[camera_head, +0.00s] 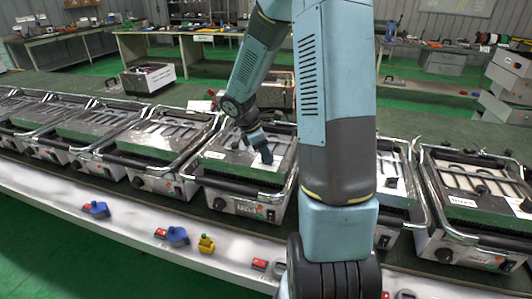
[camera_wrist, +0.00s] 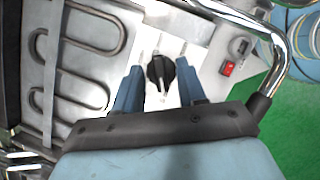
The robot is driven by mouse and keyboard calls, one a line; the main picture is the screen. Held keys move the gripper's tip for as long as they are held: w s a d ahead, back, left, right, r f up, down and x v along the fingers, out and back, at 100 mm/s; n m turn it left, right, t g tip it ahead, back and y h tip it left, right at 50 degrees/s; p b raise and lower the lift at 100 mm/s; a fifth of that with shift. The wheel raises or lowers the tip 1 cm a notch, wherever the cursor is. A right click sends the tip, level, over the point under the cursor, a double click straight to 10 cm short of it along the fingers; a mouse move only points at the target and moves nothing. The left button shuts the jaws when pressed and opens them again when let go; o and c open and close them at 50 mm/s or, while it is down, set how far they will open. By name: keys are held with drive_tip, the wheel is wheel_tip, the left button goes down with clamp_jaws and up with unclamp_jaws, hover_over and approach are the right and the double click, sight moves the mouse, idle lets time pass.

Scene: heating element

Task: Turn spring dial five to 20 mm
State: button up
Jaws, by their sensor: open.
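A black round dial (camera_wrist: 160,73) with a raised grip bar and a pale mark toward the bottom of the picture sits on a light metal panel in the wrist view. My gripper (camera_wrist: 160,66) is open, with one blue finger on each side of the dial and a visible gap to each. How far the fingertips are above the panel I cannot tell. In the head view my gripper (camera_head: 265,155) points down over one heating unit (camera_head: 240,206) in the row. The dial under it cannot be made out there, nor can any number or scale.
A chrome handle (camera_wrist: 287,62) curves close to the right of my gripper, and a red switch (camera_wrist: 229,68) sits near the dial. Heating coils (camera_wrist: 97,42) lie to the left. Similar units (camera_head: 160,150) stand close on both sides. Blue (camera_head: 178,236) and yellow (camera_head: 206,243) parts lie on the front ledge.

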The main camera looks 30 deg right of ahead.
clamp_jaws()
idle(0.4)
drive_tip(key=shift+d, duration=0.1)
drive_tip(key=shift+m, duration=0.3)
